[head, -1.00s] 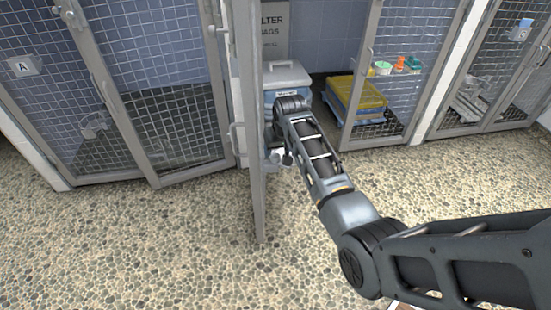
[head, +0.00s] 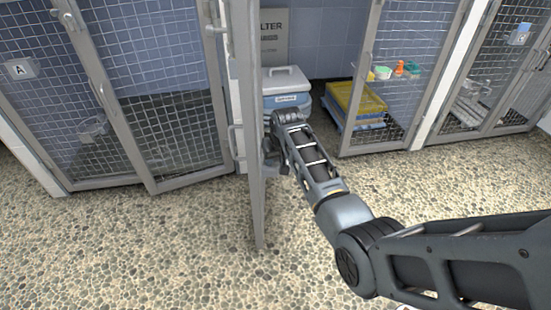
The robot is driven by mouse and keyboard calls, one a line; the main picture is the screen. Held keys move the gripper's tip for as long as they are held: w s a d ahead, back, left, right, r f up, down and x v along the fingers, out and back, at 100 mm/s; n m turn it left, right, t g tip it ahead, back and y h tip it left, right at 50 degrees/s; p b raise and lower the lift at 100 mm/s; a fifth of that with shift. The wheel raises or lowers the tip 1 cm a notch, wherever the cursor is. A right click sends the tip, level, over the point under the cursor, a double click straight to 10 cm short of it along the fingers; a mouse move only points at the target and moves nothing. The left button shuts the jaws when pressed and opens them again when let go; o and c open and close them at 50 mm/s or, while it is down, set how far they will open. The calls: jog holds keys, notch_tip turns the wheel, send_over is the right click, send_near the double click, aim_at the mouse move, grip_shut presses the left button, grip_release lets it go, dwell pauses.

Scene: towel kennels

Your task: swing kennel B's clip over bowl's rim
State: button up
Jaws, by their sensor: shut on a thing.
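Kennel B's door (head: 250,120) stands open, almost edge-on to me in the head view. My gripper (head: 272,150) is low, right beside the door's inner side, at the far end of my arm. It is dark, small and partly hidden by my own wrist. It appears shut on kennel B's clip, but the clip itself is too small and covered to make out. Kennel B's bowl is not clearly visible; the door edge and my wrist cover that place.
A blue-white lidded bin (head: 287,88) stands behind my wrist. Kennel A's door (head: 150,95) is at the left, with a bowl (head: 94,128) behind mesh. The pebbled floor (head: 150,250) in front is clear.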

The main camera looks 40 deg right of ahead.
jog(key=c, duration=0.4)
jog(key=shift+r+n+p, duration=0.15)
jog(key=shift+n+p, duration=0.25)
jog(key=shift+p, duration=0.1)
jog(key=shift+d+n+y+p, duration=0.15)
jog(key=shift+n+y+p, duration=0.35)
jog(key=shift+n+p, duration=0.45)
jog(key=n+y, duration=0.2)
jog(key=n, duration=0.2)
jog(key=shift+d+n+p, duration=0.1)
jog(key=shift+n+p, duration=0.25)
jog(key=shift+p, duration=0.05)
jog(key=n, duration=0.1)
jog(key=n+y+b, duration=0.1)
jog(key=n, duration=0.1)
jog(key=n+b, duration=0.1)
jog(key=n, duration=0.1)
jog(key=shift+w+d+f+g+y, duration=0.1)
jog(key=shift+f+g+y, duration=0.15)
jog(key=shift+g+y, duration=0.15)
jog(key=n+g+y+b, duration=0.1)
jog(key=n+b, duration=0.2)
jog(key=n, duration=0.2)
jog(key=shift+r+n+g+b, duration=0.1)
jog(key=shift+n+g+b, duration=0.2)
jog(key=shift+n, duration=0.1)
